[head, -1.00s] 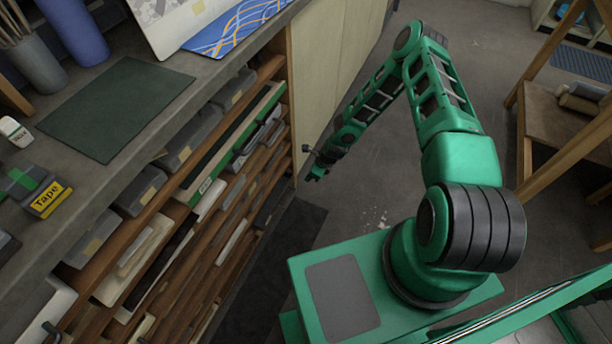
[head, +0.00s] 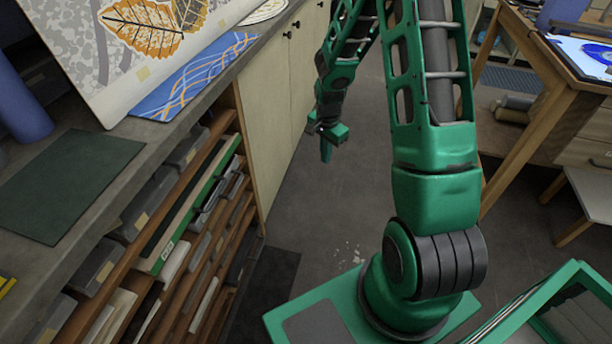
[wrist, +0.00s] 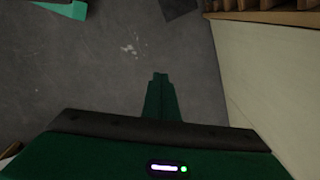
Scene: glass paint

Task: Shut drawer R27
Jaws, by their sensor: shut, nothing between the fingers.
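A drawer rack (head: 225,262) with several slots stands under the counter at the left of the head view. One long drawer with a green and white front edge (head: 198,207) is among its slots and seems to stick out past its neighbours. It bears a small label that I cannot read, so I cannot tell whether it is R27. My gripper (head: 326,155) hangs over the floor, to the right of the rack and apart from it. Its fingers are together and empty, pointing down in the head view. In the wrist view the closed fingers (wrist: 160,78) show against bare floor.
Pale cabinet doors (head: 268,95) adjoin the rack. The counter (head: 165,135) carries a dark green mat (head: 65,180) and a blue patterned sheet (head: 195,75). A wooden table (head: 560,75) and a white stool (head: 595,200) stand at the right.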

